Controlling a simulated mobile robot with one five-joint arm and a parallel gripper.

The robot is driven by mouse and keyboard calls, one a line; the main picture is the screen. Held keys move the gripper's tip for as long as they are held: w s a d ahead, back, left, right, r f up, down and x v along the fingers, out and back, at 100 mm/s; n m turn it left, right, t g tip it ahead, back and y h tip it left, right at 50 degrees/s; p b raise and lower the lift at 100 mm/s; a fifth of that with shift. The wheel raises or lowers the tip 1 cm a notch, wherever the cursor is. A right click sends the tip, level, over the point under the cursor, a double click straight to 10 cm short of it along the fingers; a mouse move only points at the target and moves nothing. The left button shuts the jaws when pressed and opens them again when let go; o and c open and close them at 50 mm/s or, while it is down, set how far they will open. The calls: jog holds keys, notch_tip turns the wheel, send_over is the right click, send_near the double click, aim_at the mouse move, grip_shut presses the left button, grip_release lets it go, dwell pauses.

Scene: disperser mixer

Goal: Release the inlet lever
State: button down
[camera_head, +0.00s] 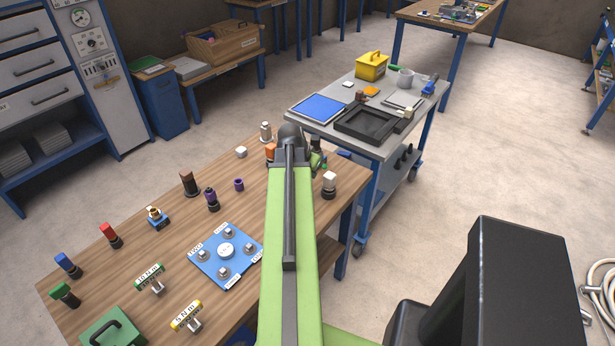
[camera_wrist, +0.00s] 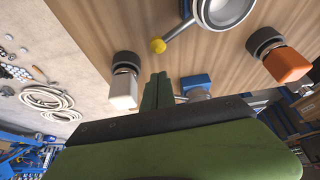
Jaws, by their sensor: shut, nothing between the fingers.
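In the wrist view, a thin lever with a yellow ball end (camera_wrist: 158,45) runs out from a round metal fitting (camera_wrist: 226,10) on the wooden surface. No label shows, so I cannot tell for certain that it is the inlet lever. My gripper (camera_wrist: 158,88) is shut and empty, its green fingers apart from the yellow ball in the picture. A white-capped knob (camera_wrist: 124,92) is left of the fingers, and an orange-capped knob (camera_wrist: 288,64) is to the right. In the head view, my arm hides the lever and most of my gripper.
The wooden bench (camera_head: 120,262) carries a blue plate (camera_head: 211,262) with several fittings, coloured knobs and a green box (camera_head: 108,332). The white-capped knob (camera_head: 329,184) stands near its right edge. A grey cart (camera_head: 415,128) with trays stands close behind. A blue block (camera_wrist: 195,82) is near my fingers.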

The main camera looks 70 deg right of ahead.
jog(key=b+x, duration=0.2)
jog(key=x, duration=0.2)
jog(key=shift+d+f+b, duration=0.15)
jog(key=shift+f+b, duration=0.15)
jog(key=shift+f, duration=0.05)
jog(key=d+r+p, duration=0.2)
jog(key=d, duration=0.1)
jog(key=shift+s, duration=0.25)
jog(key=shift+s+d, duration=0.1)
jog(key=shift+d, duration=0.1)
jog(key=shift+a, duration=0.1)
